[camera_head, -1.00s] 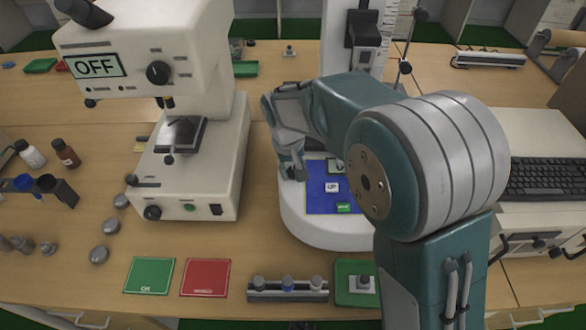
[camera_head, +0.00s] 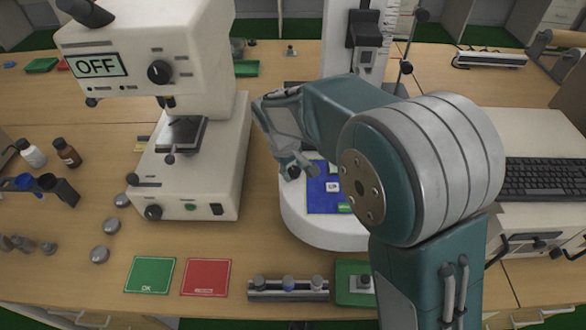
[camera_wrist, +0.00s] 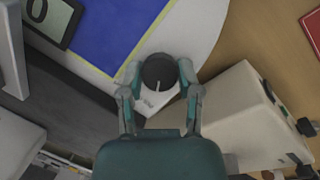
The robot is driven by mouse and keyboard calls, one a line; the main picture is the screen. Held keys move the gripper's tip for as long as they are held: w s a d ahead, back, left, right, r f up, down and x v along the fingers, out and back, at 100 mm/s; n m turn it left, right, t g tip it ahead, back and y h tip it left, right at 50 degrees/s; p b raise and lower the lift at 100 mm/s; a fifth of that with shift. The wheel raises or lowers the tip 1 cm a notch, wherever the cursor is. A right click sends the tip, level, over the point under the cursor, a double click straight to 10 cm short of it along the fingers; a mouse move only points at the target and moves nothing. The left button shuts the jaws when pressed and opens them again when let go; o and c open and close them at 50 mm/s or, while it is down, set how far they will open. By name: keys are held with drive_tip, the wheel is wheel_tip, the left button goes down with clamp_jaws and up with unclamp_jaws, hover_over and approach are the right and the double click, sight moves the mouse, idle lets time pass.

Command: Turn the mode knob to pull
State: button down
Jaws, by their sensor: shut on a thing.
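The mode knob (camera_wrist: 160,72) is a round black knob with a light pointer line, on the pale base (camera_head: 300,229) of the test stand. In the wrist view it sits between both fingertips of my gripper (camera_wrist: 160,76), which is shut on it. The pointer line points toward the gripper's palm. A small label beside the knob is too small to read. In the head view my gripper (camera_head: 293,167) is at the base's left edge, beside the blue panel (camera_head: 325,197); the fingers largely hide the knob there.
The microscope-like machine (camera_head: 193,150) with an OFF display (camera_head: 97,66) stands close on the left. The stand's column (camera_head: 357,50) rises behind my arm. Green (camera_head: 149,275) and red (camera_head: 206,278) mats and a small rack (camera_head: 288,289) lie in front.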

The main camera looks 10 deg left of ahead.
drive_tip(key=shift+a, duration=0.1)
drive_tip(key=shift+c, duration=1.5)
unclamp_jaws()
drive_tip(key=shift+r, duration=0.1)
wheel_tip(320, 180, up, 11)
drive_tip(key=s+a, duration=0.1)
drive_tip(key=a, duration=0.1)
drive_tip(key=shift+s+r, duration=0.2)
drive_tip(key=s+d+r+m+t+y, duration=0.1)
drive_tip(key=s+d+r+m, duration=0.2)
drive_tip(key=d, duration=0.6)
drive_tip(key=s+d+r+m+y, duration=0.1)
drive_tip(key=s+d+r+m, duration=0.15)
drive_tip(key=d, duration=0.75)
drive_tip(key=s+d+f+m+t, duration=0.2)
drive_tip(key=s+d+m, duration=0.3)
drive_tip(key=s+d, duration=0.5)
drive_tip(key=s+t, duration=0.1)
drive_tip(key=s, duration=0.1)
drive_tip(key=shift+s+d, duration=0.4)
